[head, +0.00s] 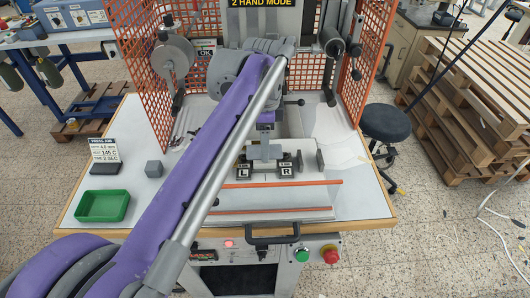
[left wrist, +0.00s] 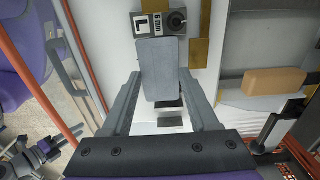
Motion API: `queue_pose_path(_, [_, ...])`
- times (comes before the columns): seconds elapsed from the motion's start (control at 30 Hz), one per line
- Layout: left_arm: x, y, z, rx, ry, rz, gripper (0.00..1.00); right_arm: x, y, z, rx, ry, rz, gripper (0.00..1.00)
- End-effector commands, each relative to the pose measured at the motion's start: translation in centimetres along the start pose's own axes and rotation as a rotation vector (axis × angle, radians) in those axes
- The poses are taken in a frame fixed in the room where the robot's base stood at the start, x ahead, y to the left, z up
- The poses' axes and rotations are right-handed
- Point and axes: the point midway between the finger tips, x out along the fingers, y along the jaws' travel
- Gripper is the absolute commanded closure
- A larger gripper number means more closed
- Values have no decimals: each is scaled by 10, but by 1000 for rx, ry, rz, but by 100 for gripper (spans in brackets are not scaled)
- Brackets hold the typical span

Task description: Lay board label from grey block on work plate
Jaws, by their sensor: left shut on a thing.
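My left gripper (head: 265,142) is above the work plate area of the press, behind the blocks marked L (head: 244,172) and R (head: 285,170). In the left wrist view its two fingers (left wrist: 160,75) are shut on a flat grey board label (left wrist: 160,62), one finger at each side edge. The label also shows in the head view (head: 265,153). Its far end is close to the L block (left wrist: 140,24); I cannot tell whether it touches the plate beneath.
A green tray (head: 102,206) and a black sign stand (head: 106,167) are on the left of the white table. Orange mesh guards (head: 135,50) flank the press. Orange rails (head: 275,209) run in front. A handle and buttons (head: 302,255) are on the front panel.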

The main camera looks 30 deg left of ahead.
Motion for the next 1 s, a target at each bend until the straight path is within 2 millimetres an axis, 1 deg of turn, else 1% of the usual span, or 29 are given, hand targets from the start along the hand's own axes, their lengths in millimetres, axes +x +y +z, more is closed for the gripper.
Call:
queue_pose_path(0.1, [19, 0, 0, 0, 0, 0, 90, 2, 0, 2, 0, -1, 0, 50])
queue_pose_path(0.2, [29, 0, 0, 0, 0, 0, 90, 2, 0, 2, 0, -2, 0, 50])
queue_pose_path(0.6, [35, 0, 0, 0, 0, 0, 90, 4, 0, 4, 0, -3, 0, 50])
queue_pose_path(0.63, [35, 0, 0, 0, 0, 0, 38, 4, 0, 4, 0, -3, 0, 50])
queue_pose_path(0.7, [34, 0, 0, 0, 0, 0, 27, 3, 0, 4, 0, -3, 0, 50])
queue_pose_path(1.0, [33, 0, 0, 0, 0, 0, 27, 3, 0, 3, 0, -2, 0, 50])
